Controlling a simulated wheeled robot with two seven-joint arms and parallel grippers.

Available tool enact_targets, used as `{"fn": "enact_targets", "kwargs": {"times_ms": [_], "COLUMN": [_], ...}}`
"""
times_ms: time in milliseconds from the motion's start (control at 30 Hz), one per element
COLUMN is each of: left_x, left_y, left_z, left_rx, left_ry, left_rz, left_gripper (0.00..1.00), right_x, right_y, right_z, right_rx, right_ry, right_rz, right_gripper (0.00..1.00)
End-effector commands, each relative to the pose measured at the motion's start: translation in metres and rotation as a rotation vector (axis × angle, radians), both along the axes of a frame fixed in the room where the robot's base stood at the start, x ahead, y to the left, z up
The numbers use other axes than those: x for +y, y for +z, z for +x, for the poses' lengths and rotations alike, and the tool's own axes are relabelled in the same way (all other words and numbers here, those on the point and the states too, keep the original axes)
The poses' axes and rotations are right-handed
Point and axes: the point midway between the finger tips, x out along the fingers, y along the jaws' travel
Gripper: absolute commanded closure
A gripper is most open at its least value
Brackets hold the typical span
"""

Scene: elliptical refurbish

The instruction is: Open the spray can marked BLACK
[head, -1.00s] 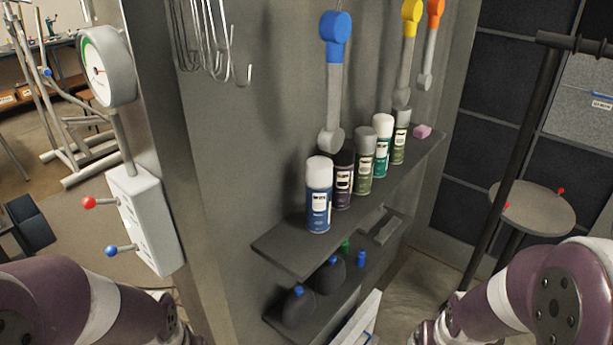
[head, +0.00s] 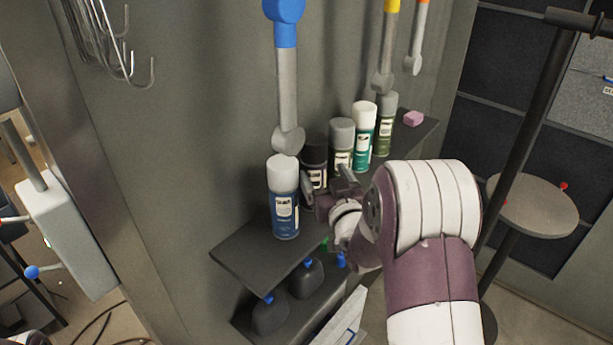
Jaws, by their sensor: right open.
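A row of spray cans stands upright on the upper grey shelf (head: 245,255). The dark-capped, dark can (head: 314,155) stands second from the front, behind the blue can with a white cap (head: 284,205). Its label is too small to read, and its lower part is partly hidden by my gripper. My right gripper (head: 326,186) is open at the dark can, with one finger on the near left and the other toward the grey-green can (head: 342,138). I cannot tell whether the fingers touch it. Its cap appears on.
A teal can (head: 363,135), a green can (head: 386,120) and a pink block (head: 413,118) stand farther along the shelf. A blue-topped wrench (head: 287,90) hangs just above the cans. Dark bottles (head: 270,315) sit on the lower shelf.

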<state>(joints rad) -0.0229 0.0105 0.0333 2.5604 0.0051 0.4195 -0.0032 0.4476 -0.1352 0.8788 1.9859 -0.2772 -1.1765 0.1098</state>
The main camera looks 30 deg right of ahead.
Motion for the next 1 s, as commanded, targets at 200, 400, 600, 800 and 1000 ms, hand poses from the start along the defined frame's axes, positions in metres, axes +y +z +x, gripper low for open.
{"fn": "enact_targets", "kwargs": {"times_ms": [200, 400, 600, 800, 1000], "left_x": [0.000, 0.000, 0.000, 0.000, 0.000], "left_y": [0.016, 0.027, 0.034, 0.033, 0.033], "left_z": [0.000, 0.000, 0.000, 0.000, 0.000], "left_rx": [0.000, 0.000, 0.000, 0.000, 0.000], "left_ry": [0.000, 0.000, 0.000, 0.000, 0.000], "left_rz": [0.000, 0.000, 0.000, 0.000, 0.000], "left_gripper": [0.57, 0.57, 0.57, 0.57, 0.57], "right_x": [-0.009, -0.014, -0.020, -0.020, -0.020], "right_y": [0.003, 0.003, 0.001, 0.000, 0.001], "right_z": [0.044, 0.073, 0.100, 0.101, 0.101], "right_rx": [0.002, 0.004, 0.004, 0.003, 0.003], "right_ry": [-0.001, 0.000, -0.002, -0.002, -0.002], "right_rz": [0.001, 0.001, 0.001, 0.001, 0.001], "right_gripper": [0.18, 0.18, 0.18, 0.18, 0.79]}}
